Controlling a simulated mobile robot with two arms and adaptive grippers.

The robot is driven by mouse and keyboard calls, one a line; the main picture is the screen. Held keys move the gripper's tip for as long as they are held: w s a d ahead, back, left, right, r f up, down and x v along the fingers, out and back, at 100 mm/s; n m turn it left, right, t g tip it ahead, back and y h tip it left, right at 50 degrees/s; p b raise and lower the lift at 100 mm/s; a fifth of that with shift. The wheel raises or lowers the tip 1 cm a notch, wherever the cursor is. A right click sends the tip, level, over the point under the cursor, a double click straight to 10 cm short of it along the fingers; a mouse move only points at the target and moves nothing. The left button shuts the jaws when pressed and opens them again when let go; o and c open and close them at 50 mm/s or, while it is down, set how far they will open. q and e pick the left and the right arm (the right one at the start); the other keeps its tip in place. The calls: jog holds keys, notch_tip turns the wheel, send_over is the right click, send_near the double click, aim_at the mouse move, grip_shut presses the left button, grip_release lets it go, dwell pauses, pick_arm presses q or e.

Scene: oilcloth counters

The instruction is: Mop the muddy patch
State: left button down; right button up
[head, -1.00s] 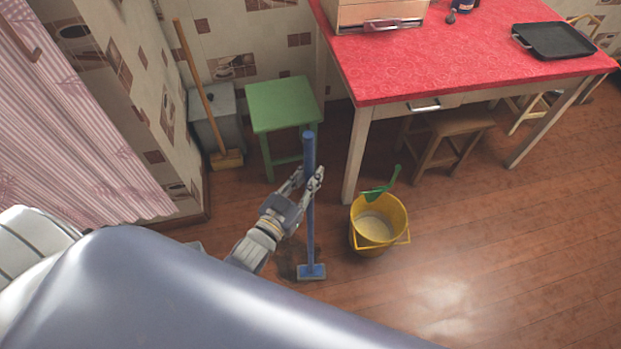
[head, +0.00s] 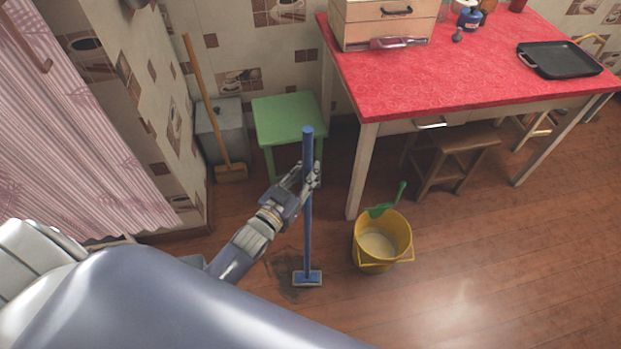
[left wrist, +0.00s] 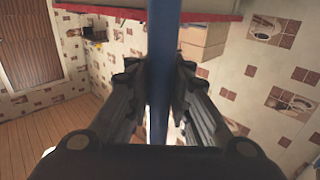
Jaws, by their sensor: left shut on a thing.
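A blue mop (head: 309,225) stands nearly upright, its blue and white head (head: 307,279) down at the floor. The dark muddy patch (head: 283,268) lies on the wooden floor around and left of the mop head, which overlaps its right part. My left gripper (head: 312,178) is shut on the mop's handle below its top end. In the left wrist view the blue handle (left wrist: 160,70) runs between the two fingers. My right gripper is not in view.
A yellow bucket (head: 368,253) with a green tool (head: 388,205) in it stands right of the mop. A green stool (head: 288,118), a broom (head: 208,105) and a red-topped table (head: 450,75) are behind. Floor at the lower right is clear.

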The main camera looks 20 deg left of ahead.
pick_arm(q)
jog(key=shift+w+a+r, duration=0.15)
jog(key=shift+w+a, duration=0.35)
jog(key=shift+w, duration=0.45)
jog(key=shift+w+a+b, duration=0.25)
jog(key=shift+w+a, duration=0.05)
jog(key=shift+w, duration=0.35)
jog(key=shift+w+a+b, duration=0.3)
jog(key=shift+w+a, duration=0.05)
jog(key=shift+w, duration=0.25)
jog(key=shift+w+a+b, duration=0.25)
jog(key=shift+w+a, duration=0.05)
jog(key=shift+w, duration=0.35)
jog(key=shift+f, duration=0.2)
